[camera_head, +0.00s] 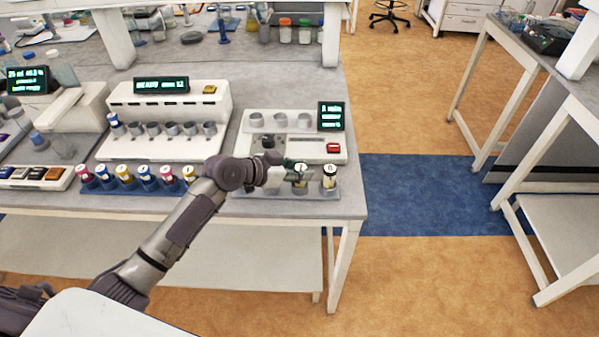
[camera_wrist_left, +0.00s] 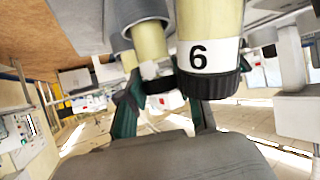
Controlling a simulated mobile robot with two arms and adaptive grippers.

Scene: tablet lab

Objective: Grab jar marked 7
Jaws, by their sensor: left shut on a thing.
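My left gripper (camera_head: 298,172) reaches in from the left and is shut on a jar (camera_head: 300,188) at the front of the bench. A second jar (camera_head: 329,178) stands just right of it. The left wrist view is upside down and shows my gripper's dark green fingers (camera_wrist_left: 165,108) close to two black-capped jars. The nearer jar (camera_wrist_left: 210,35) has a label that looks like 6 there; upright it would read 9. The other jar (camera_wrist_left: 150,48) shows no readable number, and I cannot tell there which one is gripped. My right gripper is out of view.
A white device with a small screen (camera_head: 331,116) stands behind the jars. A rack of several colourful capped vials (camera_head: 125,184) lies to the left, before a larger white device (camera_head: 165,100). The bench edge is close; open floor (camera_head: 440,185) lies to the right.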

